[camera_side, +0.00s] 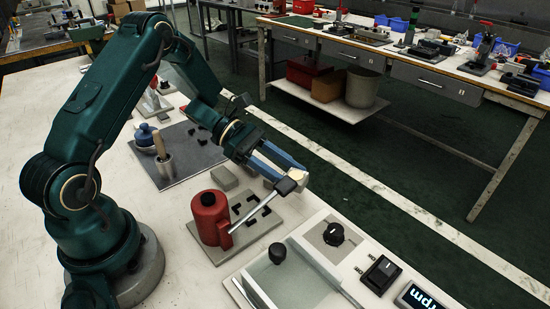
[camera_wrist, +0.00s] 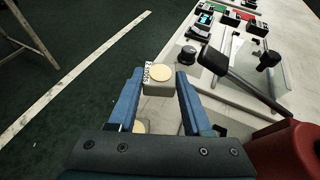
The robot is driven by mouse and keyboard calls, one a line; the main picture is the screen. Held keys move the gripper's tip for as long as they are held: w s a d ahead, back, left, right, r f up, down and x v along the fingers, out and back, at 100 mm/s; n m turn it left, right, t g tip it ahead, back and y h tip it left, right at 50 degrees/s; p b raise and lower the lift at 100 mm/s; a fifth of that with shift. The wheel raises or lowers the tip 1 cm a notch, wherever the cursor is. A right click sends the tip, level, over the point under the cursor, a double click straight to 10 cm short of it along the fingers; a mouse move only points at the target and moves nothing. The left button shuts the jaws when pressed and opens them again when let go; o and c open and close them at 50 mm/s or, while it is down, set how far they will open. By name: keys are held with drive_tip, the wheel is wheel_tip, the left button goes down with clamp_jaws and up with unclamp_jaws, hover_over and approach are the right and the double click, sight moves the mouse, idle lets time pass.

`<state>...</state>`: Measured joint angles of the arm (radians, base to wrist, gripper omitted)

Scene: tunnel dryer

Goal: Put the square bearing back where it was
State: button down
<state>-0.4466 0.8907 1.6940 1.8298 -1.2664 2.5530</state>
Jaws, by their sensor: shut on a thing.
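The square bearing appears in the wrist view as a small grey block (camera_wrist: 158,90) with a round cream top and dark lettering on one side. My gripper (camera_wrist: 158,82) is shut on it, a blue finger on either side. In the side view my gripper (camera_side: 291,168) holds it above the bench, near the far edge; only a pale bit of the block (camera_side: 303,178) shows beside the black lever end. Below, a plate with black corner brackets (camera_side: 265,210) lies next to a red cylinder (camera_side: 209,218).
A metal lever (camera_side: 262,208) with a black end (camera_side: 287,186) rises from the red cylinder, close by my gripper. A grey block (camera_side: 223,178) lies behind the cylinder. A panel with a black knob (camera_side: 333,234) lies to the right.

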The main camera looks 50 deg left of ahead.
sight(290, 201)
drive_tip(key=shift+w+d+f, duration=0.2)
drive_tip(key=shift+d+f, duration=0.2)
drive_tip(key=shift+d, duration=0.15)
drive_tip(key=shift+f, duration=1.9)
drive_tip(key=shift+f, duration=0.15)
drive_tip(key=shift+c, duration=1.7)
unclamp_jaws()
